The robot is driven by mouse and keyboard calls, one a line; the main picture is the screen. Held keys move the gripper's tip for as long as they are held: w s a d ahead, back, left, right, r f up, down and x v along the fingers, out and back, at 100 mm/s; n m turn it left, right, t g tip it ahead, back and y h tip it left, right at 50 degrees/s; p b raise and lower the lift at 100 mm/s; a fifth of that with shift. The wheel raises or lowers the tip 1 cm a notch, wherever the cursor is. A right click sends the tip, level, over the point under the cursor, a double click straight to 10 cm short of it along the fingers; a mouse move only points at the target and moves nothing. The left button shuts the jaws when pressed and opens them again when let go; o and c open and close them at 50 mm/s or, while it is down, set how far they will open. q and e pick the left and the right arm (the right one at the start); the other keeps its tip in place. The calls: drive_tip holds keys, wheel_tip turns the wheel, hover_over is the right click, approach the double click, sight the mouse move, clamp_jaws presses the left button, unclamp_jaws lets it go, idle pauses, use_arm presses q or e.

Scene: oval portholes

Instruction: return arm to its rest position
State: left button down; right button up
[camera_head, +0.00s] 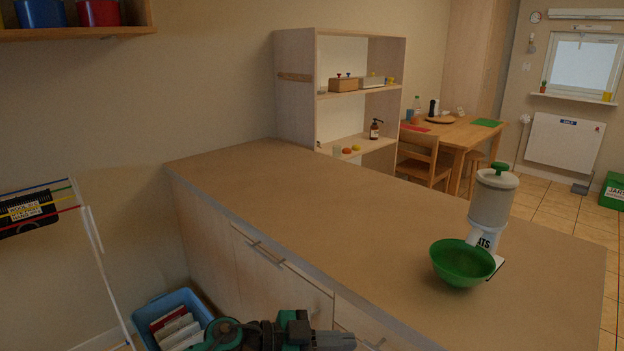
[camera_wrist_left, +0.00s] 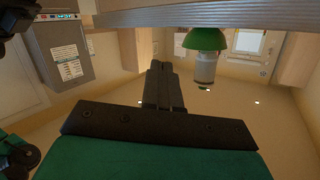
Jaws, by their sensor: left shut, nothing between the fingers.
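My left gripper (camera_head: 336,341) shows at the bottom edge of the head view, low in front of the counter's cabinet doors. In the left wrist view its two dark fingers (camera_wrist_left: 163,75) are together with nothing between them. My right gripper is in neither view. The wooden counter (camera_head: 330,210) runs across the middle of the head view, and its edge crosses the top of the left wrist view (camera_wrist_left: 240,14).
A green bowl (camera_head: 461,263) stands by a dispenser (camera_head: 493,200) on the counter's right end. A blue bin (camera_head: 172,308) with packets stands on the floor left of my gripper. A shelf unit (camera_head: 296,95) stands behind. The counter's middle is clear.

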use_arm(q)
drive_tip(key=s+a+f+n+t+y, duration=0.2)
drive_tip(key=a+n+t+y, duration=0.1)
drive_tip(key=a+n+t, duration=0.35)
drive_tip(key=s+a+f+n+t+y, duration=0.1)
drive_tip(key=s+a+n+t+y, duration=0.1)
drive_tip(key=a+n+t+y, duration=0.35)
drive_tip(key=s+a+f+n+g+y, duration=0.3)
drive_tip(key=s+a+f+g+y, duration=0.1)
drive_tip(key=s+a+f, duration=0.6)
drive_tip(key=s+f+y, duration=0.1)
drive_tip(key=s, duration=0.2)
drive_tip(key=shift+f+n, duration=0.4)
